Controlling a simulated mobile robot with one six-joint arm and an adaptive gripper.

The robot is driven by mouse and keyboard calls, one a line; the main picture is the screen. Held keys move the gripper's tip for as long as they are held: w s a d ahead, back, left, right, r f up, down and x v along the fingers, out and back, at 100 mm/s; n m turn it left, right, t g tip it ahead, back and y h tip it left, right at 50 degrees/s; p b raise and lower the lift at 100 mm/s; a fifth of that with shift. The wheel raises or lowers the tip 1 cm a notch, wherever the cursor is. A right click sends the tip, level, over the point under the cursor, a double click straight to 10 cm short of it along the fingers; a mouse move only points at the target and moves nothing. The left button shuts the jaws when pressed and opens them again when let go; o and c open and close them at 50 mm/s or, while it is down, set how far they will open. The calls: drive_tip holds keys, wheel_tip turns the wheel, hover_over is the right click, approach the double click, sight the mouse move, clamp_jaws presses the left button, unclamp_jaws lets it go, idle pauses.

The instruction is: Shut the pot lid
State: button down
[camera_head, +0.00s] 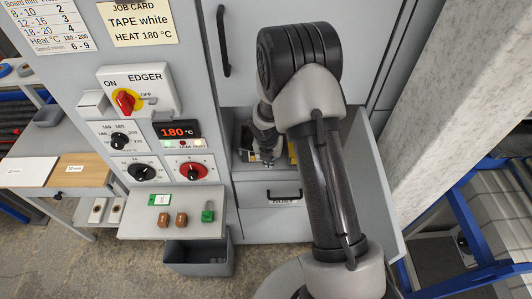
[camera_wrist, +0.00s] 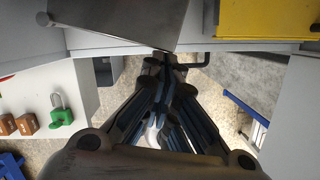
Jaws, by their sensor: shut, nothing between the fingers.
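My gripper (camera_head: 268,160) points down in the open bay of the grey machine, partly hidden by my own arm. In the wrist view my gripper (camera_wrist: 166,62) has its fingers together with nothing between them. A flat grey metal plate (camera_wrist: 120,18) with a short rod at its left end, perhaps the pot lid, lies just beyond the fingertips. I cannot tell whether they touch. The pot itself cannot be made out, and the lid's angle is unclear.
A yellow part (camera_wrist: 265,18) lies right of the plate. A drawer front with a black handle (camera_head: 284,195) is below the bay. A shelf (camera_head: 172,224) at left holds two brown blocks and a green padlock (camera_head: 208,211). A grey bin (camera_head: 198,258) hangs beneath.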

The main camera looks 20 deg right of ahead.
drive_tip(key=shift+w+d+p, duration=0.6)
drive_tip(key=shift+d+p, duration=0.05)
drive_tip(key=shift+p, duration=0.8)
drive_tip(key=shift+w, duration=0.1)
drive_tip(key=shift+f, duration=0.1)
drive_tip(key=s+a+r+m+g+h+b, duration=0.1)
drive_tip(key=s+a+m+b, duration=0.2)
drive_tip(key=a+m+b, duration=0.35)
drive_tip(key=s+a+m+g+b, duration=0.1)
drive_tip(key=s+a+m+b, duration=0.15)
drive_tip(key=a+b, duration=0.7)
drive_tip(key=d+v, duration=0.2)
drive_tip(key=v, duration=0.6)
drive_tip(key=shift+a+r+p, duration=0.45)
drive_tip(key=shift+r, duration=0.1)
